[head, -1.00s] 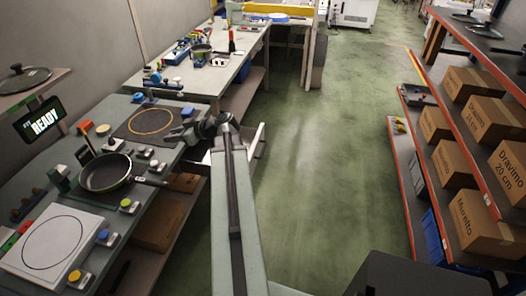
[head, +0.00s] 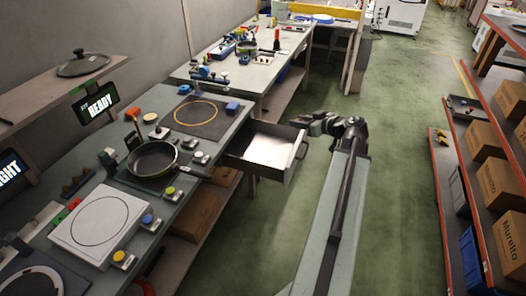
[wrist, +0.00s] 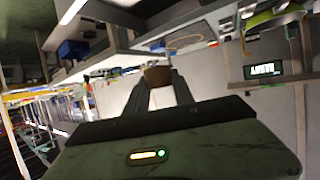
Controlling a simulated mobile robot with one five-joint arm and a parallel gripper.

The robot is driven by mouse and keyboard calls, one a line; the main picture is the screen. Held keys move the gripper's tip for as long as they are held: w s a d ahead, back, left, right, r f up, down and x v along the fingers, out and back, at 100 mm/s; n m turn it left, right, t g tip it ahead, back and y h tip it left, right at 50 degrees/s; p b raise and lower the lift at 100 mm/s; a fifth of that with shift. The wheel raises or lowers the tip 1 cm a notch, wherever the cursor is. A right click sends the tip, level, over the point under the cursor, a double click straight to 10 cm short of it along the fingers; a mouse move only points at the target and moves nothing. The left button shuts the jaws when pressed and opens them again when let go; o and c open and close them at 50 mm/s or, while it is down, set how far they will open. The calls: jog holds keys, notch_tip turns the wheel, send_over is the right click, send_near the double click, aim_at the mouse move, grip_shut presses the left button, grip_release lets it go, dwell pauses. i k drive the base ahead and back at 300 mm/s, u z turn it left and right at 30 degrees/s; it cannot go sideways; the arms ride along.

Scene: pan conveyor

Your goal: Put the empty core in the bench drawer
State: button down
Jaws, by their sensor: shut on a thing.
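The bench drawer (head: 287,172) stands pulled out from the front of the workbench in the head view. Its pale floor shows, and I see nothing lying in it. My gripper (head: 298,122) is beside the drawer's far right corner, seemingly above it; the exact height is hard to tell. In the wrist view, my gripper (wrist: 160,82) is shut on a small brown piece, which looks like the empty core (wrist: 158,76). The core is too small to make out in the head view.
The workbench (head: 222,150) carries a frying pan (head: 152,158), a dark mat (head: 220,115), a white plate unit (head: 103,222) and several coloured buttons. Shelves with cartons (head: 497,186) stand at right. The green floor (head: 400,150) between is clear.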

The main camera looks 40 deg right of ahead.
aim_at(260, 142)
jog(key=u, duration=0.05)
jog(key=i, duration=1)
jog(key=z, duration=0.05)
